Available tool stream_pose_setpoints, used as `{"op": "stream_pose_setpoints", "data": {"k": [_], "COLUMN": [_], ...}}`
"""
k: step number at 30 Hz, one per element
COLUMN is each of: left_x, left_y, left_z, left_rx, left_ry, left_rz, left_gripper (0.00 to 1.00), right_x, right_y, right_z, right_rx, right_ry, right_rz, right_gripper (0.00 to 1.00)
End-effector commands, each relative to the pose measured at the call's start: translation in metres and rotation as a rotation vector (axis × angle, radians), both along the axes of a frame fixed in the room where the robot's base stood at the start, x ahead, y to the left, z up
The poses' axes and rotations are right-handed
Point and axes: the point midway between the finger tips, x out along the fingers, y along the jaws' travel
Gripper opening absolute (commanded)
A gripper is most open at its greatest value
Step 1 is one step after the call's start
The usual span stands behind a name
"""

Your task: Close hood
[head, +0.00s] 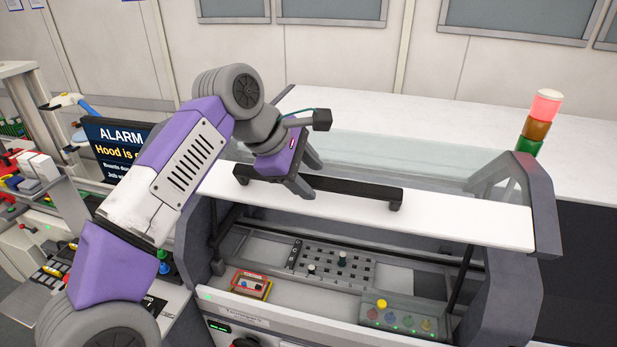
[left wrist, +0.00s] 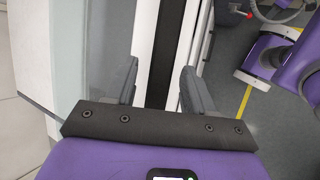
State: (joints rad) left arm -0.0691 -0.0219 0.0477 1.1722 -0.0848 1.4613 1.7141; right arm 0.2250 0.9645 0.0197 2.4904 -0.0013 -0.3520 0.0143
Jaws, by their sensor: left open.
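The machine's hood (head: 460,220) has a white front panel and a glass top. It stands raised, with an open gap below it showing the inside. A black bar handle (head: 355,188) runs along the panel. My left gripper (head: 306,174) is open at the left part of this handle. In the left wrist view the handle (left wrist: 165,40) passes between the two spread fingers, and I cannot tell whether they touch it. My right gripper is in neither view.
Inside the machine are a perforated plate (head: 335,265), a red-yellow box (head: 251,285) and a block with coloured knobs (head: 400,318). A signal tower (head: 538,120) with its red lamp lit stands at the right. An alarm screen (head: 112,150) is partly behind my arm.

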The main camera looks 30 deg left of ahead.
Motion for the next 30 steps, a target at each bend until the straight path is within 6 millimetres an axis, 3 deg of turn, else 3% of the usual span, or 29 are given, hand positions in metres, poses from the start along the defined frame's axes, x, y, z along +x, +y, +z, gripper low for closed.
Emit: {"op": "stream_pose_setpoints", "data": {"k": [9,20,30], "left_x": [0.002,0.0017,0.0011], "left_y": [-0.0011,-0.0009,-0.0019], "left_z": [-0.0027,-0.0023,-0.0042], "left_rx": [0.0,0.0,0.001], "left_ry": [-0.001,-0.001,-0.005], "left_rz": [0.0,0.0,-0.002], "left_gripper": [0.53,0.0,0.0], "right_x": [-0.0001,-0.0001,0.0], "right_y": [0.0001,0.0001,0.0], "right_z": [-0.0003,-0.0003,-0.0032], "right_rx": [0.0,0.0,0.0], "right_ry": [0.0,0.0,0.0], "right_rz": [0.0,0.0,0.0], "right_gripper": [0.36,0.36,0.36]}}
